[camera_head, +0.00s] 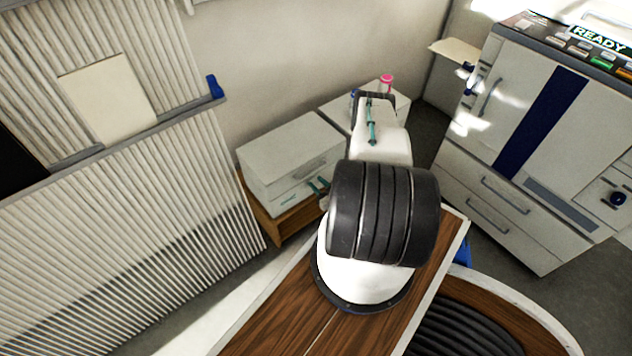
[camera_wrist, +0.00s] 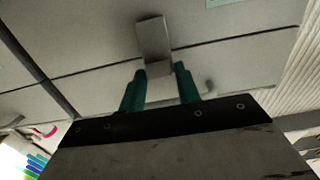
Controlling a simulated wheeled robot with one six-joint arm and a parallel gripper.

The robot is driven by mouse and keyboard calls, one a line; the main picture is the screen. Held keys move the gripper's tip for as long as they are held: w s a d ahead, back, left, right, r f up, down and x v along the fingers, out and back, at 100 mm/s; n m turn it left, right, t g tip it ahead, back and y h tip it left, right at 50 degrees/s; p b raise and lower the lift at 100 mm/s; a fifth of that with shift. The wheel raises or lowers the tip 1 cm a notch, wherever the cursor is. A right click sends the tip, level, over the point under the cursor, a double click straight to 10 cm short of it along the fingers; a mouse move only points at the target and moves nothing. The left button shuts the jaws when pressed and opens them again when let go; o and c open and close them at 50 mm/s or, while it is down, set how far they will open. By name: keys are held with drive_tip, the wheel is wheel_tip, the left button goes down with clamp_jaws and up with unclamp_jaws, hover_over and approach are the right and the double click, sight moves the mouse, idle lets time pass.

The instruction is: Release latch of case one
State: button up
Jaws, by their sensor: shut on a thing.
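A pale grey-white case (camera_head: 290,155) stands on a low wooden stand in the head view, with a seam along its front. In the wrist view the case front (camera_wrist: 90,35) fills the upper part. A grey latch (camera_wrist: 153,38) crosses the seam there, its lower tab between my fingers. My gripper (camera_wrist: 160,84) has two teal fingers, shut on the latch tab from both sides. In the head view my gripper (camera_head: 319,186) shows small at the case front, partly hidden by my arm. Which case is number one cannot be read.
A second pale box (camera_head: 338,112) stands behind, partly hidden by my arm, with a pink item (camera_head: 386,84) nearby. A ribbed panel wall (camera_head: 110,240) is close on the left. A white cabinet (camera_head: 530,110) with drawers stands on the right. Grey floor shows between.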

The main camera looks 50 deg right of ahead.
drive_tip(key=shift+s+f+t, duration=0.2)
drive_tip(key=shift+t, duration=0.2)
drive_tip(key=o, duration=0.8)
drive_tip(key=shift+s, duration=0.1)
drive_tip(key=v, duration=0.7)
drive_tip(key=shift+s+a, duration=0.2)
drive_tip(key=shift+s, duration=0.1)
